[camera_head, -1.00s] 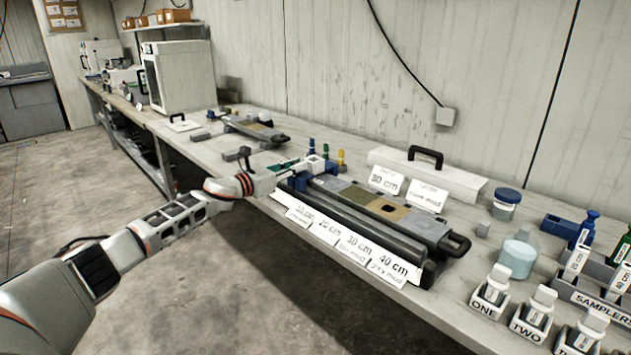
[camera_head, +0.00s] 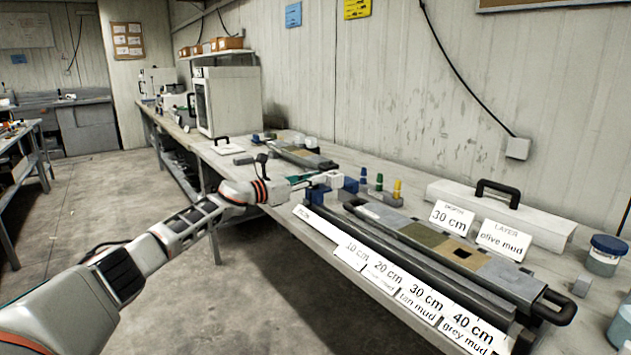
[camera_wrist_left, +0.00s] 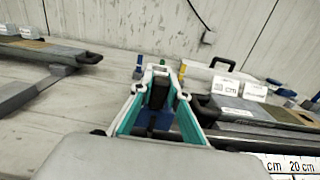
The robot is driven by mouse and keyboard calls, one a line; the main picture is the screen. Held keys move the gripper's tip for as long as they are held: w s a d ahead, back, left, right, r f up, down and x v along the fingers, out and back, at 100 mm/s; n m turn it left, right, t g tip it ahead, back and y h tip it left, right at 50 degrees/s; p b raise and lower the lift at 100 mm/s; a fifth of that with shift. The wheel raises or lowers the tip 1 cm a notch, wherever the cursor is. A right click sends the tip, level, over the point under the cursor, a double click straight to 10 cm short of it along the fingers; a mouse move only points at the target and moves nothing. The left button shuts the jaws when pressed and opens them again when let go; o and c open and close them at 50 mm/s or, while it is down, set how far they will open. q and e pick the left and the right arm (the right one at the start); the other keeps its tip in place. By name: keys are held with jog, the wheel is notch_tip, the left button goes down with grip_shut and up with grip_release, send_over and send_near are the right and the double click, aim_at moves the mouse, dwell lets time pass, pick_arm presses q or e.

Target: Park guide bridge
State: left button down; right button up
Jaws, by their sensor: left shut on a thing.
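The guide bridge (camera_head: 351,186) is a blue piece at the far left end of the core liner. My left gripper (camera_head: 318,183) is shut on it, and the fingers hide part of it. In the left wrist view a dark block sits between the fingertips (camera_wrist_left: 160,90), with the blue bridge (camera_wrist_left: 188,125) showing below and beside them. I cannot tell whether the bridge touches the liner. The core liner (camera_head: 490,270) is a long dark tray with grey, olive and tan layers and a dark square hole in one layer. My right gripper is not in view.
Depth cards (camera_head: 425,297) line the liner's front. Cards reading 30 cm (camera_head: 452,217) and olive mud (camera_head: 502,240) stand behind it, before a white case (camera_head: 540,222). Blue, green and yellow pegs (camera_head: 380,190) stand near the bridge. A second liner (camera_head: 300,157) lies farther back.

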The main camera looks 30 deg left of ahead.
pick_arm(q)
jog(key=shift+a+r, duration=0.2)
jog(key=shift+a, duration=0.1)
jog(key=c, duration=2.3)
grip_release()
jog(key=o, duration=0.4)
jog(key=shift+w+f, duration=0.1)
jog(key=v, duration=1.2)
